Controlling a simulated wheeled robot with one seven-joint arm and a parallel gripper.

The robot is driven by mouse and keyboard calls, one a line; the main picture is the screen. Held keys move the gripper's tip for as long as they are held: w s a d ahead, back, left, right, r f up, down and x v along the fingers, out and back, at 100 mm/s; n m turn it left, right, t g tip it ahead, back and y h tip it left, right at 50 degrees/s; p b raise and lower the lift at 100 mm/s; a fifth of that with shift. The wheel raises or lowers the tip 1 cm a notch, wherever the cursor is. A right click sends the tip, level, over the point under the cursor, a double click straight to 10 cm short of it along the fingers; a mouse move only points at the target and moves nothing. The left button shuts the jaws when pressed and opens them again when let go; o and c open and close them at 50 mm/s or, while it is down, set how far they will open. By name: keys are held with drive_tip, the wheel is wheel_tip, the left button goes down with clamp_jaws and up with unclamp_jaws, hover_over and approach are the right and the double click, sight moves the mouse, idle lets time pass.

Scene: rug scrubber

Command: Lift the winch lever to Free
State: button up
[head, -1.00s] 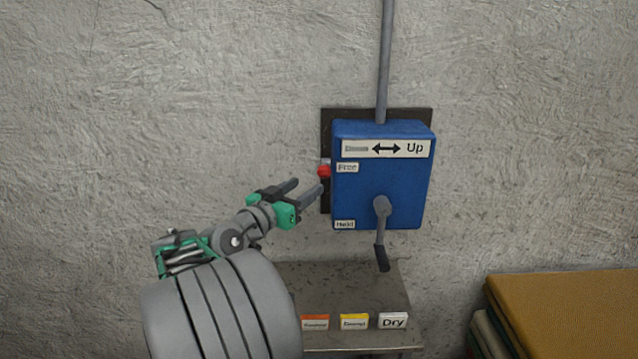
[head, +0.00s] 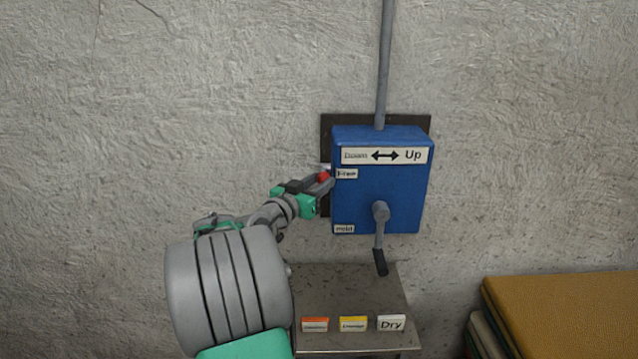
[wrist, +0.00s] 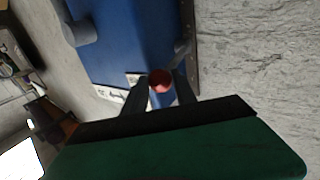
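The winch is a blue box (head: 382,185) on the wall. Its lever ends in a red knob (head: 322,176) at the box's left side, level with the upper "Free" label (head: 346,174); the lower "Hold" label (head: 344,229) is well below it. My gripper (head: 318,184) is at the knob, coming from the lower left. In the wrist view, the red knob (wrist: 160,80) sits between the two fingers of my gripper (wrist: 161,82), with slim gaps beside it. The fingers look open around it. Most of the lever's arm is hidden.
A grey crank (head: 380,225) hangs on the box's front, under an "Up" arrow label (head: 386,156). A grey stand (head: 350,290) with several coloured labels is below. A yellow-brown stack (head: 570,310) stands at the lower right. The wall left of the box is clear.

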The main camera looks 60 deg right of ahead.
clamp_jaws()
idle(0.9)
